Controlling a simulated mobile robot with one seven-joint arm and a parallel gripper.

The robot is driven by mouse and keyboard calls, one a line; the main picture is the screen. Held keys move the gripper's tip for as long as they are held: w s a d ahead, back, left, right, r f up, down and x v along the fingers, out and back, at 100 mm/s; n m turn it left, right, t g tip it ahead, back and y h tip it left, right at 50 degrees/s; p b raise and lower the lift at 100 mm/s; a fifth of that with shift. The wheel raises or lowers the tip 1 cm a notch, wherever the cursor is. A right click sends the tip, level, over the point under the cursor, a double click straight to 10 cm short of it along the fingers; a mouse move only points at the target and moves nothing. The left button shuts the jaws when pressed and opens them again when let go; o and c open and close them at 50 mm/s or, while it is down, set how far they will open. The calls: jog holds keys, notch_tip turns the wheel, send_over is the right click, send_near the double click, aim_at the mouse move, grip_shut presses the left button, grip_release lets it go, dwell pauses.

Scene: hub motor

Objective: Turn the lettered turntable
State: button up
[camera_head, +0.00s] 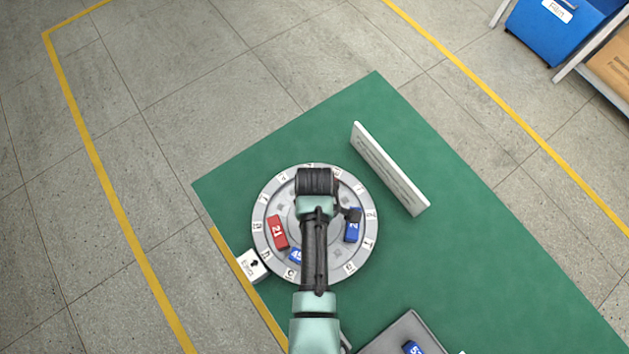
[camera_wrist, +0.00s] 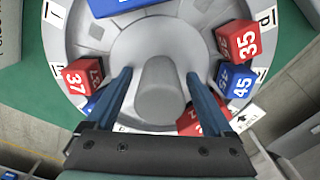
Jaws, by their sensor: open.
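The lettered turntable (camera_head: 262,248) is a round grey disc on the green table, with letter tiles around its rim. It also fills much of the wrist view (camera_wrist: 60,42). My gripper (camera_wrist: 157,76) is open, with one finger on each side of the knob; contact cannot be told. Numbered blocks sit on the disc: red 21 (camera_head: 277,232), red 35 (camera_wrist: 237,42), red 37 (camera_wrist: 82,76) and blue 45 (camera_wrist: 235,82). My arm hides the disc's middle in the head view. A white arrow marker (camera_head: 251,265) stands beside the rim, lower left.
A white upright panel (camera_head: 390,168) stands right of the turntable on the green table (camera_head: 470,260). A grey tray (camera_head: 385,343) with a blue block (camera_head: 411,347) is at the bottom. A blue bin (camera_head: 548,38) is on a rack at upper right.

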grip_shut()
dwell(0.4)
